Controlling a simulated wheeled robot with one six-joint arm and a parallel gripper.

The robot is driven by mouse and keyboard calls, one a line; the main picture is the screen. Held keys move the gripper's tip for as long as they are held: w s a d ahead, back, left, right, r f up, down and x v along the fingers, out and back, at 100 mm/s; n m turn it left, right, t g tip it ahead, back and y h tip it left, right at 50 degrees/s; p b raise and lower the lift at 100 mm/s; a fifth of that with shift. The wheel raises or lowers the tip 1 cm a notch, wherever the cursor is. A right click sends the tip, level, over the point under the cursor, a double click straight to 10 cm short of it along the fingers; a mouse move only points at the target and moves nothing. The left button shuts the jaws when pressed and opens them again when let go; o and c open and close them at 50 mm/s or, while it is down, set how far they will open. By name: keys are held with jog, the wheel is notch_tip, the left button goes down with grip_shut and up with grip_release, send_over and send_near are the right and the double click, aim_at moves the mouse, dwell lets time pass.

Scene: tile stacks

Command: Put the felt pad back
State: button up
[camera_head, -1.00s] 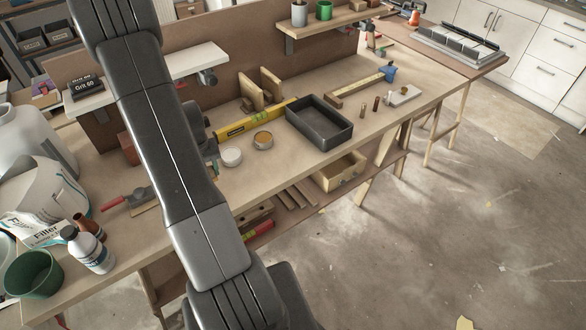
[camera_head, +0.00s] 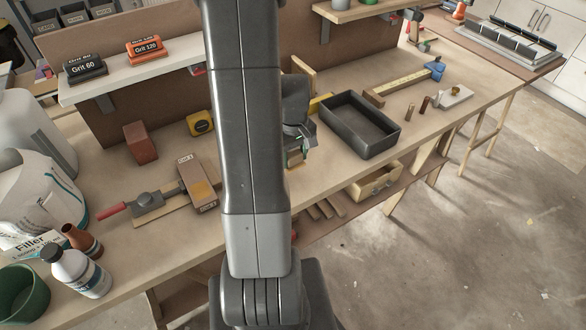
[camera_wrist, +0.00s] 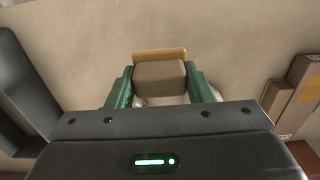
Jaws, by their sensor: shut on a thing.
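My gripper (camera_head: 299,150) is low over the workbench, just left of the black tray. In the wrist view my gripper (camera_wrist: 163,85) has its green fingers on both sides of a brown block with an ochre edge (camera_wrist: 160,72). This block is likely the felt pad; no label shows on it. The fingers are shut on it. Pale round shapes show partly behind the fingers in the wrist view.
The black tray (camera_head: 333,128) stands right of my gripper. Grit blocks (camera_head: 144,51) sit on the shelf (camera_head: 130,85).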

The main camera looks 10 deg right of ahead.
aim_at(294, 178)
jog(key=shift+f, duration=2.8)
jog(key=shift+f, duration=0.2)
jog(key=o, duration=0.9)
jog(key=shift+r, duration=0.15)
notch_tip(294, 178, up, 12)
jog(key=shift+r, duration=0.1)
